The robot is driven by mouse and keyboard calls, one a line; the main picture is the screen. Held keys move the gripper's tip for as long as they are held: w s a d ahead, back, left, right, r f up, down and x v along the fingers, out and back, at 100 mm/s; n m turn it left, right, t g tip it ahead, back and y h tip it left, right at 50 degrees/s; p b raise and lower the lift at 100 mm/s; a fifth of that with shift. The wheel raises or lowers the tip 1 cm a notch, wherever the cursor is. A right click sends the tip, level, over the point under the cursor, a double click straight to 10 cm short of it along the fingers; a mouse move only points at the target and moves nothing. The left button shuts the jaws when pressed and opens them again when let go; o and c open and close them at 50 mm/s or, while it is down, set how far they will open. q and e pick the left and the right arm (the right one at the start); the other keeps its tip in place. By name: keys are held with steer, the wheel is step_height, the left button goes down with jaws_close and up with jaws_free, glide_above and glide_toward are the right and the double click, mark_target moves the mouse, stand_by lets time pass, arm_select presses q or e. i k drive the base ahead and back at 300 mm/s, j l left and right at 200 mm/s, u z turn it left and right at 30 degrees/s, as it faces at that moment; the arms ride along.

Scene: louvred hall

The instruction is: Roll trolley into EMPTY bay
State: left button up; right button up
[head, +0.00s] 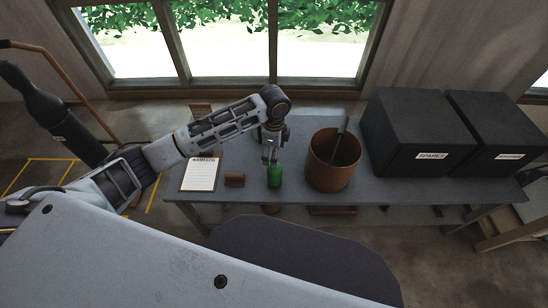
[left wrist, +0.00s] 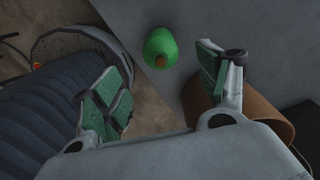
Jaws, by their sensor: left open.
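A dark gas cylinder (head: 45,118) leans on a copper-coloured trolley frame (head: 52,50) at the left of the head view. Its lower part is hidden behind my left arm. Yellow floor lines (head: 68,172) mark bays beside it; I see no readable EMPTY sign. My left gripper (head: 270,152) is over the table, away from the trolley, just above a green bottle (head: 274,177). In the left wrist view, my gripper's jaws (left wrist: 165,90) are apart, with the green bottle (left wrist: 160,47) beyond and between the fingertips, not gripped. My right gripper is not in view.
A window is behind. Bare floor shows left of the table.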

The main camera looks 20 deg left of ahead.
mark_target(51, 112)
steer(key=u, duration=2.35)
